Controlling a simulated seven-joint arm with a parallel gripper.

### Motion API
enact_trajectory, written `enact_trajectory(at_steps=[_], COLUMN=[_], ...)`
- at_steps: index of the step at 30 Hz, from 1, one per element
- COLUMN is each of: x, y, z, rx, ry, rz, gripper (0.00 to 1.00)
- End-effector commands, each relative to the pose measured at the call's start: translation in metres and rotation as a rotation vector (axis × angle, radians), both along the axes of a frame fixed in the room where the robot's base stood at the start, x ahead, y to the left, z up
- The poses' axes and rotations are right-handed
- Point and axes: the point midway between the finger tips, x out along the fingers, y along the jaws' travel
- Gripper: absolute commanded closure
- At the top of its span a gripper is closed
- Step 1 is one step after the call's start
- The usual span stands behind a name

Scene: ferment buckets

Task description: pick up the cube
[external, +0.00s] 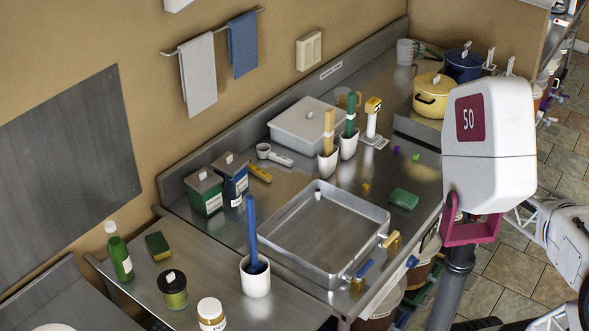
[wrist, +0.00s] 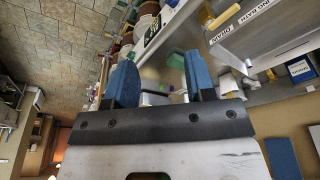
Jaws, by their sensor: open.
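A small yellow block (external: 365,188), which looks like a cube, sits on the steel counter right of the large tray. A small purple piece (external: 396,150) and a small green piece (external: 416,157) lie farther back; their shapes are too small to tell. My gripper (wrist: 160,78) shows in the wrist view with two blue fingers spread apart and nothing held between them. Small, blurred purple and yellow-green spots show beyond the fingers, so the gripper is well away from them. My gripper's fingers cannot be made out in the external view.
The large metal tray (external: 262,239) fills the front of the counter. A green sponge (external: 404,199) lies right of it. White cups with upright handles, a lidded grey container (external: 305,122) and a yellow pot (external: 434,95) stand behind. The counter around the small pieces is fairly clear.

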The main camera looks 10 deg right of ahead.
Motion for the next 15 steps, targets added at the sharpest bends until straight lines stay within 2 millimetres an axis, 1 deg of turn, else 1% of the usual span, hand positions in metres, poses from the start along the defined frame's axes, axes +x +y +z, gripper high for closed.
enact_trajectory(at_steps=[5, 8, 15], x=[0.022, 0.042, 0.098], y=[0.003, 0.006, 0.017], z=[0.003, 0.005, 0.005], rx=[-0.006, -0.01, -0.024], ry=[0.014, 0.026, 0.056], rz=[0.038, 0.071, 0.165], gripper=[0.5, 0.5, 0.5])
